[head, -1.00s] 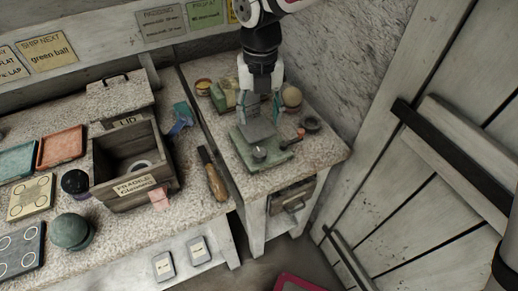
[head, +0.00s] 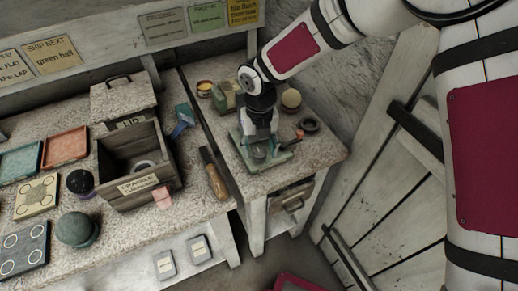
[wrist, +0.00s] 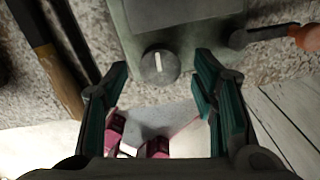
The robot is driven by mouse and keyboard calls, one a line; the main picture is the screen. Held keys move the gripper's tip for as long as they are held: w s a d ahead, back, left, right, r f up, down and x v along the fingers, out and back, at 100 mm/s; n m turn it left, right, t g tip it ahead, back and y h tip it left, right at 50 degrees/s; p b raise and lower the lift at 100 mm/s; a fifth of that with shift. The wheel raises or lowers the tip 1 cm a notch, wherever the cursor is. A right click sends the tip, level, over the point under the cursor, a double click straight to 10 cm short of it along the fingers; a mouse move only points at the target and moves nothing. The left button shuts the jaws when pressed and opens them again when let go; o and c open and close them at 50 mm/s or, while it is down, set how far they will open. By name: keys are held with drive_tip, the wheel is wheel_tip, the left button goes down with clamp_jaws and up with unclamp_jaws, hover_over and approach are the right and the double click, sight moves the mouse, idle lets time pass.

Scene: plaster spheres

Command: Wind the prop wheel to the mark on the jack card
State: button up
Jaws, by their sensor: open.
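The green jack (head: 288,158) stands on the small side bench, partly covered by my wrist in the head view. Its round grey wheel (wrist: 158,66) with a white pointer line faces me in the wrist view, on the near part of the green body (wrist: 120,20). The pointer stands nearly upright in that picture. My gripper (wrist: 161,75) is open, one teal-padded finger on each side of the wheel in the picture. I cannot tell whether the fingers are level with the wheel or touch it. No marked jack card is readable.
A dark rod with an orange end (wrist: 303,36) lies right of the jack. A wooden-handled tool (head: 214,180) lies left, on the main bench's edge. Jars and a dark ring (head: 309,125) stand behind. Two small cards (head: 165,264) (head: 199,249) hang on the bench front, text too small.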

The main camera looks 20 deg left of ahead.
drive_tip(key=shift+f, duration=0.55)
drive_tip(key=c, duration=1.2)
drive_tip(key=shift+o, duration=0.2)
drive_tip(key=shift+m, duration=0.3)
